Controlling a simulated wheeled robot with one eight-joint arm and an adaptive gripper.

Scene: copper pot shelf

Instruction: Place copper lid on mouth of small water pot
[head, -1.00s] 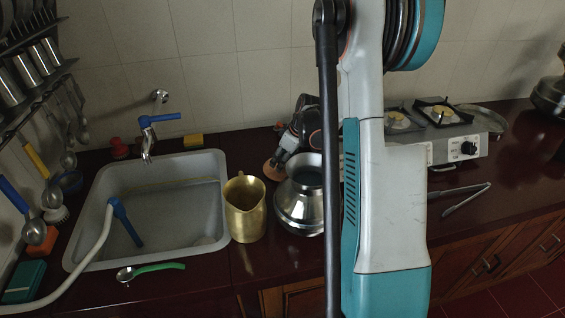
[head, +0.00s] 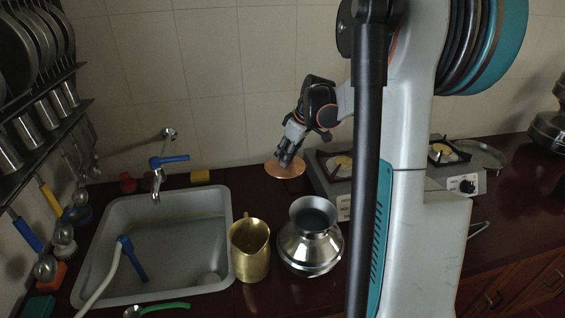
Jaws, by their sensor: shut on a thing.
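The copper lid (head: 284,170) is a flat, round copper-coloured disc, held roughly level behind and a little left of the pot. My gripper (head: 287,160) is shut on the lid from above, covering its middle. The small water pot (head: 311,251) is a shiny silver metal vessel with a round belly and a flared neck. It stands upright on the dark counter, and its mouth (head: 313,213) is open and uncovered. The lid and gripper are apart from the pot in the picture.
A brass jug (head: 249,252) stands just left of the pot. The sink (head: 214,279) with its tap (head: 157,180) lies further left. A gas stove (head: 340,190) is behind right of the pot. My arm hides part of the counter at right.

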